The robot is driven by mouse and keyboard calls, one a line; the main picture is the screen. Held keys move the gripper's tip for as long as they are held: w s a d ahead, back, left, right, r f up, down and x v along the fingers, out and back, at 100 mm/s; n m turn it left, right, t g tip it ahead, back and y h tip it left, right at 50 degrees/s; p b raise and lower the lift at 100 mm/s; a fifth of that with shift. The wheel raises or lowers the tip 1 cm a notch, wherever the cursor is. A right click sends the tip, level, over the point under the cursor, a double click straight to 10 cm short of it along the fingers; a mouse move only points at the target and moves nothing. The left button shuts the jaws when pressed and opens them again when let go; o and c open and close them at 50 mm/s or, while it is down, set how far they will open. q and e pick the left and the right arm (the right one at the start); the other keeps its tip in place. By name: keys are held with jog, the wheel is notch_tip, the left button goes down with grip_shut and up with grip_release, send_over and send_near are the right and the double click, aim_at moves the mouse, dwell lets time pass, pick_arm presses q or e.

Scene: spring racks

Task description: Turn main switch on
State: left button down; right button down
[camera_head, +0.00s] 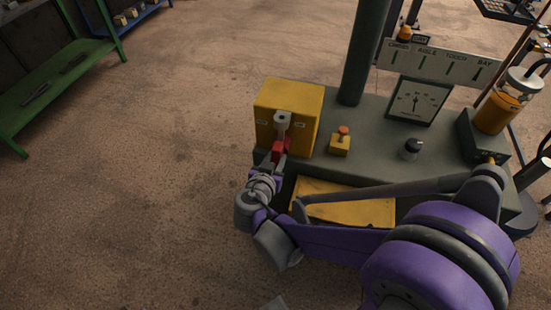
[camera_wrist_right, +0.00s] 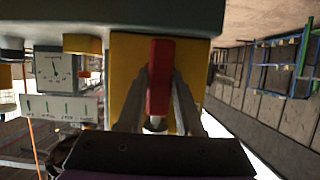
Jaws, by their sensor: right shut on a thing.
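The main switch is a yellow box (camera_head: 290,104) on the left end of a grey-green bench. A grey pivot (camera_head: 282,121) stands on its front face, and a red handle (camera_head: 279,149) points down from it. My right gripper (camera_head: 276,158) is at the front of the box, shut on the red handle. In the right wrist view, which looks upside down, the red handle (camera_wrist_right: 160,78) lies between the two grey fingers, with the yellow box (camera_wrist_right: 123,75) behind. The small labels on the box are too small to read. My left gripper is not in view.
The bench (camera_head: 370,130) also bears a small yellow block with an orange knob (camera_head: 342,137), a black knob (camera_head: 411,149), a dial gauge (camera_head: 416,101) and an orange jar (camera_head: 499,107). A dark post (camera_head: 367,50) rises behind. The floor at left is clear up to a green rack (camera_head: 60,80).

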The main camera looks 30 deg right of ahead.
jog(key=c, duration=0.6)
grip_release()
jog(key=shift+o, duration=0.2)
jog(key=shift+a, duration=0.1)
jog(key=p+v, duration=0.1)
jog(key=v, duration=0.9)
jog(key=shift+s+a+r, duration=0.2)
jog(key=shift+r, duration=0.05)
jog(key=s+d+f+n+g+y+p, duration=0.1)
jog(key=s+f+n+g+y+p, duration=0.1)
jog(key=s+n+g+y+p, duration=0.3)
jog(key=s+a+r+n+t+y+p, duration=0.1)
jog(key=s+a+r+n+y, duration=0.2)
jog(key=a+n+y, duration=0.1)
jog(key=shift+a+n+y+p, duration=0.15)
jog(key=shift+n+y+p, duration=0.25)
jog(key=shift+n+y, duration=0.15)
